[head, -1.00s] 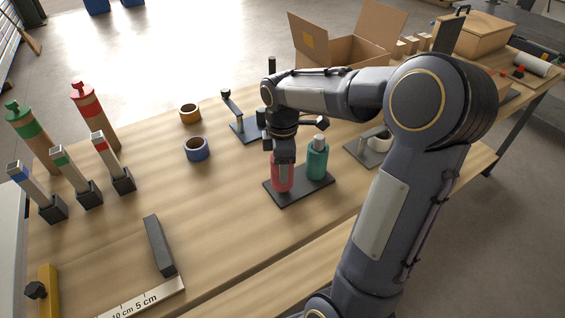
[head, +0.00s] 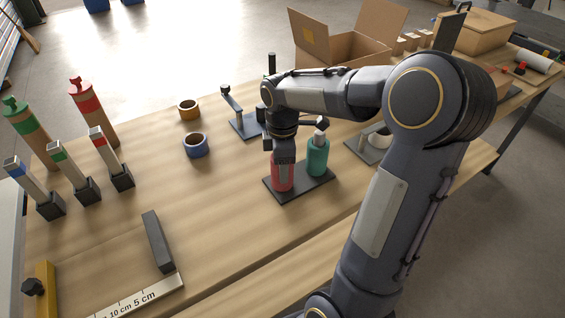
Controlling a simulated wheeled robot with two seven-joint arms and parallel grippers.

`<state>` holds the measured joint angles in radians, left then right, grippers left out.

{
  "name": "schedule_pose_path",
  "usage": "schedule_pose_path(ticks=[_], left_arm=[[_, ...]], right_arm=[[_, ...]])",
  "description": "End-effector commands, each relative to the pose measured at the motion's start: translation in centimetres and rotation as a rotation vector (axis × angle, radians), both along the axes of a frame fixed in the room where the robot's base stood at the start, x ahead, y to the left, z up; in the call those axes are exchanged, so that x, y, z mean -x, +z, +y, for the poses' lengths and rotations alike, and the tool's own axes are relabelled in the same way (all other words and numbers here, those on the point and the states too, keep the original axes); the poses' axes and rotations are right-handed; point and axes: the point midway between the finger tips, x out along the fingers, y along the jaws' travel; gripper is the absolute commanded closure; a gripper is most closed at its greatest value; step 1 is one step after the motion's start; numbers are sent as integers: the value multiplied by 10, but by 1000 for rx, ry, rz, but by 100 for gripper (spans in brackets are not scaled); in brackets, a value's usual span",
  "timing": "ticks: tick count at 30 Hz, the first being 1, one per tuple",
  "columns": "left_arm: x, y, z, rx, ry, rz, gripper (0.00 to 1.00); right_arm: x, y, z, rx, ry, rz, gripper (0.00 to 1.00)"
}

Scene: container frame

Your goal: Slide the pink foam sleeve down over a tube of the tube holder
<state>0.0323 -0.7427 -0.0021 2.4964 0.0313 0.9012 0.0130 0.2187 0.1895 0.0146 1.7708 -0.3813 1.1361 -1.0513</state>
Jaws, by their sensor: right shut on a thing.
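The tube holder has a dark base plate (head: 312,190) on the wooden table, in the middle of the head view. The pink foam sleeve (head: 275,181) stands upright at the left part of this plate, low and close to it. My right gripper (head: 284,178) reaches down from above and is shut on the sleeve. Its fingers and wrist hide the sleeve's top and any tube inside it. A teal sleeve (head: 317,158) sits around the holder's right tube, whose pale top (head: 319,136) sticks out. Whether the pink sleeve touches the plate is hard to tell. My left gripper is not in view.
A blue tape roll (head: 196,145) and an orange tape roll (head: 189,110) lie to the left. A small stand (head: 243,127) is behind the holder. The table front-left of the holder is clear.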

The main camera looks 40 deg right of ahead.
Motion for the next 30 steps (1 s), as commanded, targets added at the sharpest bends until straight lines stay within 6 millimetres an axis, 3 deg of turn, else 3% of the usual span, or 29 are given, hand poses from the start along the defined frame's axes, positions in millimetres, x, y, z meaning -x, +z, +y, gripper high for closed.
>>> schedule_pose_path(ticks=[4, 5, 10, 16, 22, 30], left_arm=[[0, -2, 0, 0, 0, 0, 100], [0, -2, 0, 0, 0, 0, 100], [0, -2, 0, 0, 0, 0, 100], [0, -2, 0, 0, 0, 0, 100], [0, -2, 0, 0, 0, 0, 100], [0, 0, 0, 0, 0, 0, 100]], right_arm=[[0, -3, 0, 0, 0, 0, 70], [0, -3, 0, 0, 0, 0, 48], [0, -2, 0, 0, 0, 0, 25], [0, -2, 0, 0, 0, 0, 24], [0, -2, 0, 0, 0, 0, 0], [0, 0, 0, 0, 0, 0, 0]])
